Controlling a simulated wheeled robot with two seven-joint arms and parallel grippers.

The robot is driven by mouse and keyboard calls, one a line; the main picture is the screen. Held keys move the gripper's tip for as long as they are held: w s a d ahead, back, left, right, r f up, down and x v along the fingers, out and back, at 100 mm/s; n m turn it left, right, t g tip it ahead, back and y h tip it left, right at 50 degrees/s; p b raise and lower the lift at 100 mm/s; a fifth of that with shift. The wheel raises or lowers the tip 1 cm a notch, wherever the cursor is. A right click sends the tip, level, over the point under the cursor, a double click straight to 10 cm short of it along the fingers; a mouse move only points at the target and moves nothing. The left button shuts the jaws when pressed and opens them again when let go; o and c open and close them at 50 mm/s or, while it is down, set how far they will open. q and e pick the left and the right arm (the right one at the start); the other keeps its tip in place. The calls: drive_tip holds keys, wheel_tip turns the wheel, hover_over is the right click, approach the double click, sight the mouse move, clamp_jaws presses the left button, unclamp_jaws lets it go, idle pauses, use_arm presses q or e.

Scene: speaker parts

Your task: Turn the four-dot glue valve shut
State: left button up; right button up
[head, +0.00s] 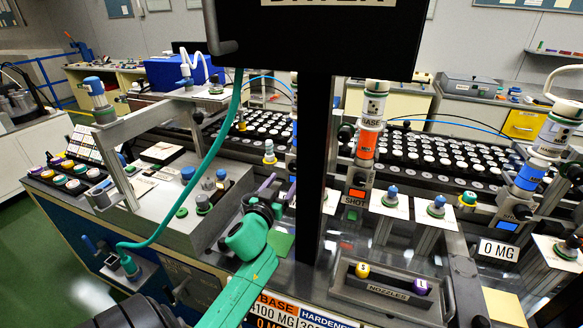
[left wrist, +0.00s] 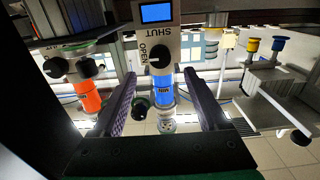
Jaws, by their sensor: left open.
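My left gripper (head: 278,188) is open, its purple fingers in front of a dispenser column mostly hidden by the dark post. In the left wrist view, which looks upside down, my open gripper (left wrist: 160,112) has its fingers either side of a blue-banded column (left wrist: 163,90), with nothing gripped. The column's valve has a black knob (left wrist: 159,56) beside the words OPEN and SHUT, and a dotted white section (left wrist: 167,122). An orange-banded column (left wrist: 88,95) stands to the left; it shows as BASE (head: 368,140) in the head view. I cannot count the dots. My right gripper is not in view.
The dark post and overhead panel (head: 320,35) block the middle. Another blue-banded column (head: 535,160) stands right. A nozzle tray (head: 395,292) lies in front of the columns. A green hose (head: 205,165) hangs at left.

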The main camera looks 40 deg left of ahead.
sight(293, 169)
use_arm(q)
drive_tip(key=x, duration=0.6)
drive_tip(key=shift+w+a+f, duration=0.15)
drive_tip(key=shift+w+f, duration=0.05)
drive_tip(key=shift+w, duration=0.2)
drive_tip(key=shift+r, duration=0.1)
clamp_jaws()
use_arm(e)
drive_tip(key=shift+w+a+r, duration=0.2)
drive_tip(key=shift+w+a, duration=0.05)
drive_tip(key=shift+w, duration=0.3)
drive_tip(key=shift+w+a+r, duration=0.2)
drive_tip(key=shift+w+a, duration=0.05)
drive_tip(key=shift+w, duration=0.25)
